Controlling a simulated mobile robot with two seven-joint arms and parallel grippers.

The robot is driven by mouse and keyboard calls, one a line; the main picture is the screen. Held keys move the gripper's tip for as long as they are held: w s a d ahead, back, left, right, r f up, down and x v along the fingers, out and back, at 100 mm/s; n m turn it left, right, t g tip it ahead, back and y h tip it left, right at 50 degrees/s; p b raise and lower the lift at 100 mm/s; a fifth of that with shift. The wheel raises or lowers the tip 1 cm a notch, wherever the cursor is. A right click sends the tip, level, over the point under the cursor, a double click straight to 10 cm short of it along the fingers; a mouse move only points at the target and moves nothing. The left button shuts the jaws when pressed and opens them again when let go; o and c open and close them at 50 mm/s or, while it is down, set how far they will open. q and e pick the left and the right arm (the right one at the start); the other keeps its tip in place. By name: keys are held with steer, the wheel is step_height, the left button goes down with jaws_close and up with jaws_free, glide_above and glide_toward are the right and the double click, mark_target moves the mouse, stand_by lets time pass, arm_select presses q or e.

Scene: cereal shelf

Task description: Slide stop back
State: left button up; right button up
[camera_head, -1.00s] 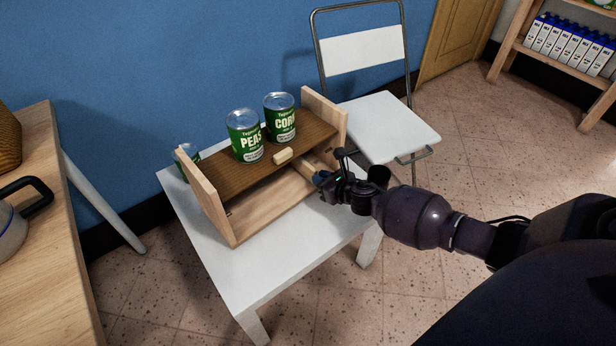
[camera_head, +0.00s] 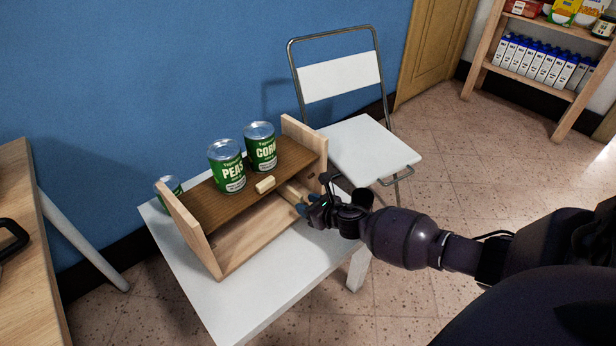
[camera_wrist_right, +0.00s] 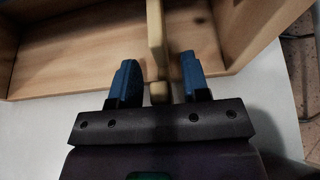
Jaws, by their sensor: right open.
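A two-level wooden shelf unit (camera_head: 192,232) stands on a white table. A wooden bar (camera_head: 287,191) runs forward out of its lower level near the right side. In the right wrist view this bar (camera_wrist_right: 155,40) ends in a small knob (camera_wrist_right: 159,91) between my blue fingertips. My right gripper (camera_head: 304,207) is at the front of the unit. In the wrist view my right gripper (camera_wrist_right: 158,68) is open, with a finger on each side of the bar and gaps showing. A small pale block (camera_head: 265,184) sits at the upper board's front edge. My left gripper is out of view.
A peas can (camera_head: 227,167) and a corn can (camera_head: 261,147) stand on the upper board. Another can (camera_head: 171,187) is behind the left panel. A white folding chair (camera_head: 365,146) stands behind right. The white table (camera_head: 230,310) is bare in front.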

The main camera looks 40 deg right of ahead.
steer(key=shift+s+r, duration=0.35)
steer(key=p+v, duration=0.1)
steer(key=v, duration=0.3)
steer(key=shift+w+r+p, duration=0.1)
steer(key=shift+r+p, duration=0.05)
steer(key=shift+p, duration=0.2)
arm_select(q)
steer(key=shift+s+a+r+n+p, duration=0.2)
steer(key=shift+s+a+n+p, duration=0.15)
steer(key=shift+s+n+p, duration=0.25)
arm_select(e)
steer(key=shift+f+v, duration=0.15)
steer(key=shift+v, duration=1.3)
steer(key=shift+f+v, duration=0.2)
steer(key=shift+v, duration=1.2)
steer(key=shift+r, duration=0.1)
